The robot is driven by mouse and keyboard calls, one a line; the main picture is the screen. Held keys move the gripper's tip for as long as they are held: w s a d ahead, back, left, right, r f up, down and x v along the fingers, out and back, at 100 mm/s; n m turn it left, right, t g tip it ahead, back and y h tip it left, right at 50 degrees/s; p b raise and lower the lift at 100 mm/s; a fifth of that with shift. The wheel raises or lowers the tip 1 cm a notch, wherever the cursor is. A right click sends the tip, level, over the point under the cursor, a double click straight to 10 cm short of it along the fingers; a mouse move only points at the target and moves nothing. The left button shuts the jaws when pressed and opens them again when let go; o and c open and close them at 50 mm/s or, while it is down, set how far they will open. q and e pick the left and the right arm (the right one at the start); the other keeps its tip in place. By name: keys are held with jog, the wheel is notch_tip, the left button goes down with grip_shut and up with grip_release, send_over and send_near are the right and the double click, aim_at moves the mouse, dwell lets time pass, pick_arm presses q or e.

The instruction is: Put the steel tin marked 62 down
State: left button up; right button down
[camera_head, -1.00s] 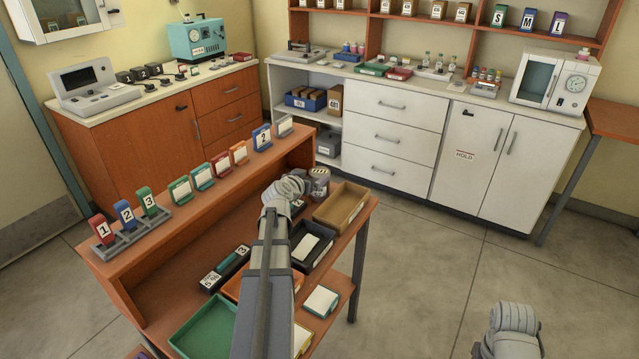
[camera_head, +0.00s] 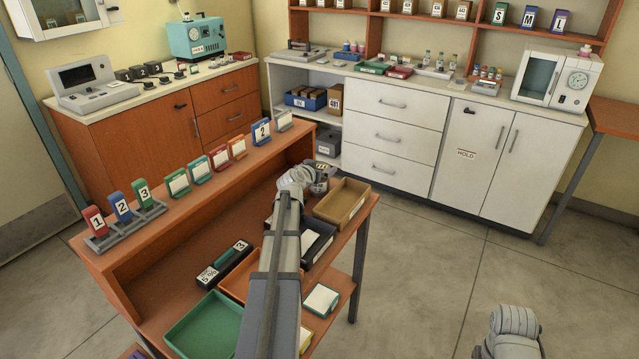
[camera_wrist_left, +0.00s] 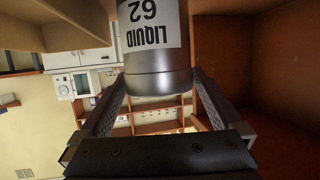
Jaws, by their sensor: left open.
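The steel tin marked 62 (camera_wrist_left: 158,75) is upright between the fingers of my left gripper (camera_wrist_left: 160,88), with its label upside down in the left wrist view. The fingers are open, one on either side of the tin. In the head view the tin (camera_head: 320,186) shows small beside my left gripper (camera_head: 308,181), at the far right end of the bench (camera_head: 184,262), behind the tan tray. Its base is hidden, so I cannot see what it rests on. My right gripper is not clearly visible; only part of my right arm shows at the bottom right.
The tan tray (camera_head: 358,192) is close to the tin. A black tray (camera_head: 329,243), an orange tray (camera_head: 232,292) and a green tray (camera_head: 181,342) line the bench front. A raised ledge (camera_head: 228,184) with numbered markers and coloured card holders runs behind.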

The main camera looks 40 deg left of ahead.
pick_arm(q)
grip_shut()
notch_tip(320, 180, up, 15)
jog(key=p, duration=1.4)
jog(key=shift+f, duration=0.2)
